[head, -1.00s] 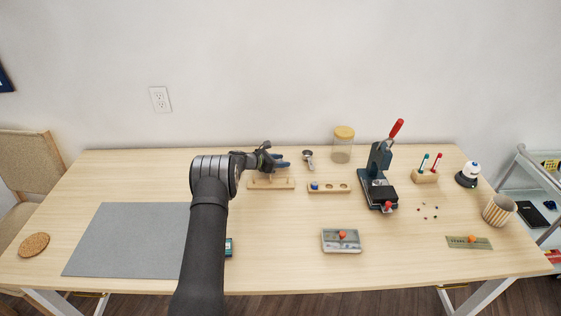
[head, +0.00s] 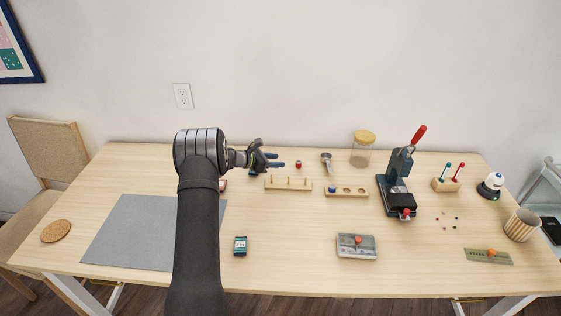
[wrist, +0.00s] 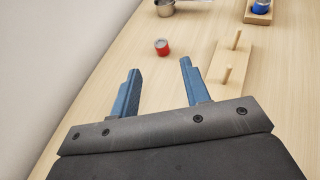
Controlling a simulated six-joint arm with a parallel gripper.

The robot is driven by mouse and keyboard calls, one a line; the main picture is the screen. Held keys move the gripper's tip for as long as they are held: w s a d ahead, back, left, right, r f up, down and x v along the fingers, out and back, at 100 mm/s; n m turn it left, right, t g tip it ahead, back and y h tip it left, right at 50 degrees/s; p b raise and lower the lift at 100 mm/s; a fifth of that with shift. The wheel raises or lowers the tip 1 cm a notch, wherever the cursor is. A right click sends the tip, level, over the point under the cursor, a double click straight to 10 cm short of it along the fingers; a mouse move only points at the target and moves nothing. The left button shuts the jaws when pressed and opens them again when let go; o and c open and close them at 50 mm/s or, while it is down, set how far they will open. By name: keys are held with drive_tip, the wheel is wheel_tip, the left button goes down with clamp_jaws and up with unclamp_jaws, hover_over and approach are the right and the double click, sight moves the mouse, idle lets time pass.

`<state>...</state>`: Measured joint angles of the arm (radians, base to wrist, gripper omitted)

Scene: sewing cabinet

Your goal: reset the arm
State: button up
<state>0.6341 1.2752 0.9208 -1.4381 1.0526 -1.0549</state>
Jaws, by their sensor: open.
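My gripper (head: 276,160) is in the head view, over the back of the table (head: 300,215), left of and behind the wooden peg stand (head: 289,184). Its blue fingers point right. In the wrist view my gripper (wrist: 158,85) shows two blue fingers spread apart with nothing between them. A small red spool-like piece (wrist: 162,47) lies ahead of the fingertips; it also shows in the head view (head: 298,164). The peg stand (wrist: 232,66) is to the right of the fingers in the wrist view.
A wooden block with holes (head: 347,192) holds a blue piece. A metal scoop (head: 327,162), a lidded jar (head: 362,150) and a dark press (head: 398,185) stand to the right. A tray (head: 356,247) and small teal box (head: 240,246) are at the front. The grey mat (head: 140,235) is bare.

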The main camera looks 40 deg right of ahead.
sight(299, 162)
drive_tip(key=shift+d, duration=0.1)
drive_tip(key=x, duration=1.1)
drive_tip(key=shift+s+d+f, duration=0.1)
drive_tip(key=shift+d+f, duration=0.05)
drive_tip(key=shift+d, duration=0.3)
drive_tip(key=shift+a+r, duration=0.1)
drive_tip(key=shift+r, duration=1.9)
drive_tip(key=shift+f, duration=0.1)
